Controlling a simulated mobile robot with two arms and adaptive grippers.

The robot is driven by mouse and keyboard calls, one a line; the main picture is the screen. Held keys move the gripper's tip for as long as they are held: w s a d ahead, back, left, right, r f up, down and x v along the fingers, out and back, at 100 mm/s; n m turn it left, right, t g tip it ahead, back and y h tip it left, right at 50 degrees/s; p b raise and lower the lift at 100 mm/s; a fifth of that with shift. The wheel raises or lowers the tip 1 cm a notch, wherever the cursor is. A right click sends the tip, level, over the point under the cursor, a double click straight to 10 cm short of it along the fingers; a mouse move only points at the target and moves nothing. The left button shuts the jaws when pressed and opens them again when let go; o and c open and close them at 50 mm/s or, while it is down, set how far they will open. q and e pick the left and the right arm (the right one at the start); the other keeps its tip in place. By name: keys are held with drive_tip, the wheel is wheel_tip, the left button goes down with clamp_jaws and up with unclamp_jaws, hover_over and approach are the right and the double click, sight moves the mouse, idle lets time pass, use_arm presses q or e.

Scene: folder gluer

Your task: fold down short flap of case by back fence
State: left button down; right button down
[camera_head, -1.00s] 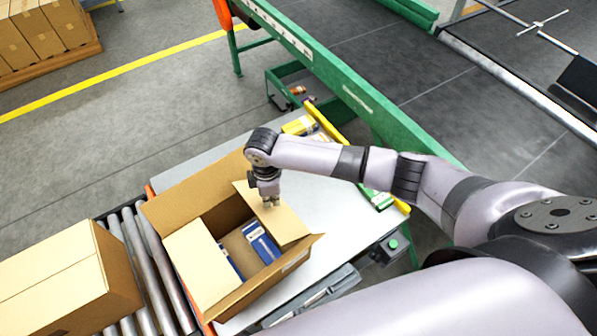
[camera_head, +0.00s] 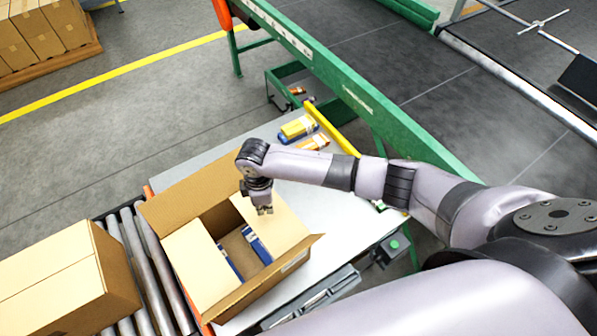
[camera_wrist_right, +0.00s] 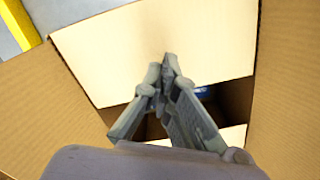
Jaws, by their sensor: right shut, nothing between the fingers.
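The case (camera_head: 217,295) is an open brown cardboard box on the table, with blue cartons (camera_head: 256,244) inside. Its short flap on the yellow fence (camera_head: 338,132) side (camera_head: 285,228) leans inward over the opening. The opposite short flap (camera_head: 198,262) also lies inward, and the long flaps (camera_head: 185,190) stand outward. My right gripper (camera_head: 264,211) is shut and empty, its tips at the fence-side flap. In the right wrist view the shut fingertips (camera_wrist_right: 168,62) overlap the pale flap (camera_wrist_right: 110,50); exact contact is unclear. My left gripper is out of view.
A closed carton (camera_head: 60,275) sits on the rollers (camera_head: 140,260) at left. Small yellow and orange packs (camera_head: 298,128) lie near the fence. A green-framed conveyor (camera_head: 350,95) runs behind. The grey tabletop (camera_head: 325,210) right of the case is clear.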

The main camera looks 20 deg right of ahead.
drive_tip(key=shift+s+a+f+b, duration=0.15)
drive_tip(key=shift+a+f+b, duration=0.15)
drive_tip(key=shift+a+f, duration=0.4)
drive_tip(key=shift+d, duration=0.1)
wheel_tip(320, 180, up, 4)
drive_tip(key=p, duration=0.3)
drive_tip(key=shift+f+p, duration=0.25)
drive_tip(key=shift+p, duration=0.05)
drive_tip(key=shift+r+p, duration=0.85)
drive_tip(key=shift+r, duration=1.9)
